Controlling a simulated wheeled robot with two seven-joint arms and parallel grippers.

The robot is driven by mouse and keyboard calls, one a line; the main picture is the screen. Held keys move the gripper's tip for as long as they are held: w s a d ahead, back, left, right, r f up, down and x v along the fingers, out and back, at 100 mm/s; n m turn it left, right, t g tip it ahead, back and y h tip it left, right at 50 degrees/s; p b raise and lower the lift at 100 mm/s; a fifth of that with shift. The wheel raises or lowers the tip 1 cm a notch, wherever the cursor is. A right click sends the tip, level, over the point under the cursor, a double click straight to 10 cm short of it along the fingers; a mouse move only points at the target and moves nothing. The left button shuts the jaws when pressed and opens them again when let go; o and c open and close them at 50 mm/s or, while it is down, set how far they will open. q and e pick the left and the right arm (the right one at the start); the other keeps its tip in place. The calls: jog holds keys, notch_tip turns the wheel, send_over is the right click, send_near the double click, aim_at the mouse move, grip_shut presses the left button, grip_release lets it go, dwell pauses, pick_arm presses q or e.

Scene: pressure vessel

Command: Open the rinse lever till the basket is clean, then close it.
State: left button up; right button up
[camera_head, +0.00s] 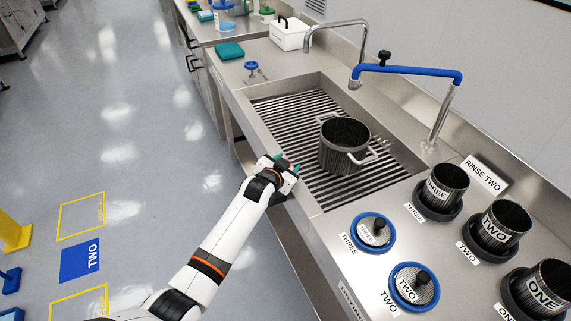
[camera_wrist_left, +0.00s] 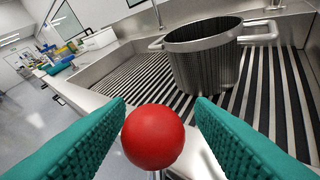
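The basket (camera_head: 345,147), a dark, ribbed metal pot with two side handles, stands upright on the slatted sink grate; it also shows in the left wrist view (camera_wrist_left: 203,60). My left gripper (camera_head: 285,166) is at the sink's front edge, to the left of the basket. In the left wrist view its teal fingers (camera_wrist_left: 160,110) are spread, with a red ball knob (camera_wrist_left: 153,137) between or just beyond their tips. A gap shows at the right finger. A thin stem shows below the ball. It may be the rinse lever's knob; the gripper hides it in the head view. My right gripper is not in view.
A blue-topped spout (camera_head: 410,72) and a steel tap (camera_head: 337,24) stand behind the sink. A "RINSE TWO" sign (camera_head: 484,175) stands at the back right. Labelled black cups (camera_head: 497,226) and blue-rimmed lids (camera_head: 414,287) fill the right counter. The floor at left is mostly clear.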

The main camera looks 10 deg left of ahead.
pick_arm(q)
jog(key=shift+v, duration=0.85)
jog(key=v, duration=1)
jog(key=shift+s+b, duration=0.15)
jog(key=shift+b, duration=0.2)
jog(key=shift+a, duration=0.1)
jog(key=s+a+f+n+g+y, duration=0.15)
jog(key=s+f, duration=0.35)
jog(key=f, duration=0.6)
jog(key=s+a+f+g+b, duration=0.1)
jog(key=s+a+f+g, duration=0.15)
jog(key=s+f, duration=0.65)
jog(key=s+a+f+n+g+y, duration=0.1)
jog(key=s+a+f+g, duration=0.1)
jog(key=f, duration=1.2)
jog(key=s+a+f+g, duration=0.1)
jog(key=s+f+g, duration=0.1)
jog(key=s+f, duration=0.4)
jog(key=s+a+f+n+g, duration=0.1)
jog(key=s+f, duration=0.4)
jog(key=s, duration=1.2)
jog(key=s+a+f+g+b, duration=0.1)
jog(key=s+a+f+g, duration=0.1)
jog(key=s+f, duration=0.4)
jog(key=s+g, duration=0.1)
jog(key=s, duration=0.4)
jog(key=shift+s+a+f+n, duration=0.2)
jog(key=shift+a+f+n, duration=0.1)
jog(key=shift+a+n, duration=0.1)
